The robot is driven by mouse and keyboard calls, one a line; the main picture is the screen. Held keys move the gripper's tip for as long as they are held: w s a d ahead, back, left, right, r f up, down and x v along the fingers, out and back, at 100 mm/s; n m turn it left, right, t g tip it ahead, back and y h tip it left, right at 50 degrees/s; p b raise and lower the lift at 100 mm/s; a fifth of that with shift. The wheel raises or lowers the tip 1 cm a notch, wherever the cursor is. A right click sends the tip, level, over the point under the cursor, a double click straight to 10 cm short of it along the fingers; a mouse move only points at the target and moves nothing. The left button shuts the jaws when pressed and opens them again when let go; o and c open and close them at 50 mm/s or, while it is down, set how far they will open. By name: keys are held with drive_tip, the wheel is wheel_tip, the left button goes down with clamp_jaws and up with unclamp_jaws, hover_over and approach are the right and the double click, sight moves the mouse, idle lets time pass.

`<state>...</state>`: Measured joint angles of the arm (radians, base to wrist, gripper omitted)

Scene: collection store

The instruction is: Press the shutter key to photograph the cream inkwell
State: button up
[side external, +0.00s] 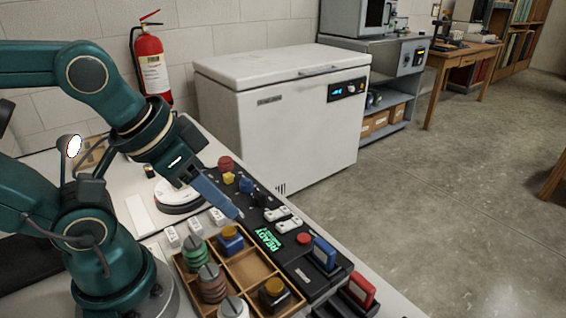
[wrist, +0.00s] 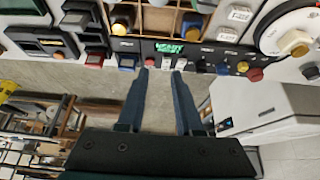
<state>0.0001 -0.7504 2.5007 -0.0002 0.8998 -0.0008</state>
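The black control console (side external: 315,262) has a lit green display reading READY (side external: 268,239). Several keys and knobs line it, including two white keys (side external: 283,219); they also show in the wrist view (wrist: 181,63). I cannot read which is the shutter key. My gripper (side external: 238,215) hangs over the console near the white keys, pointing down. In the wrist view its two fingers (wrist: 160,71) are apart, with nothing between them. A white round turntable (wrist: 268,40) carries a pale, brass-topped piece (wrist: 296,42), possibly the cream inkwell. In the side view my gripper partly hides the turntable (side external: 178,208).
A wooden compartment tray (side external: 243,268) with several inkwells stands beside the console. Red (side external: 225,163), yellow (side external: 229,178) and blue (side external: 246,186) knobs stand at its far end. Blue (side external: 324,253) and red (side external: 360,291) upright pieces stand at its near end. A white chest freezer (side external: 290,130) is behind.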

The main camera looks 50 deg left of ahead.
clamp_jaws()
idle(1.4)
